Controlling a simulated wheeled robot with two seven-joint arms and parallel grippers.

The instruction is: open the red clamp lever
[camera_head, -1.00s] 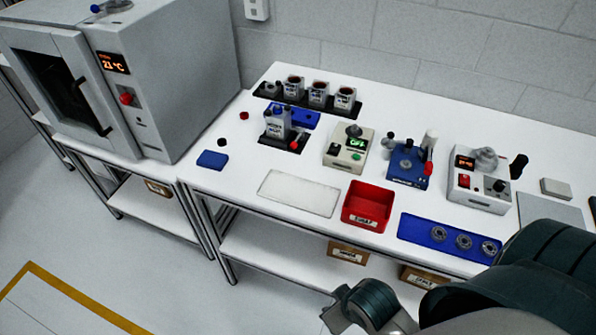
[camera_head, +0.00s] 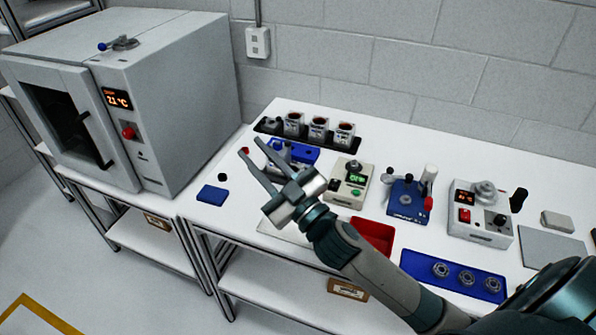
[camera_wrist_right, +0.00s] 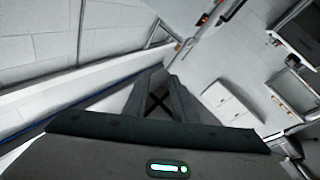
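A blue fixture (camera_head: 405,212) stands on the bench right of centre, with a red handle-like part (camera_head: 428,203) at its right side below a pale cylinder. I cannot tell for sure that this is the clamp lever. Another small red-tipped part, on a black-based stand left of the cream box, showed earlier and is now mostly hidden behind my right gripper. My right gripper (camera_head: 249,146) is open and empty, above the bench's left part, fingers pointing up-left. Its fingers also show in the right wrist view (camera_wrist_right: 158,95), with nothing between them. My left gripper is out of view.
A cream box (camera_head: 348,183) and a grey control unit (camera_head: 480,213) stand on the bench. A red bin (camera_head: 374,235) is partly behind my right arm. A blue tray of rings (camera_head: 452,274) lies in front. A grey oven (camera_head: 165,100) stands left.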

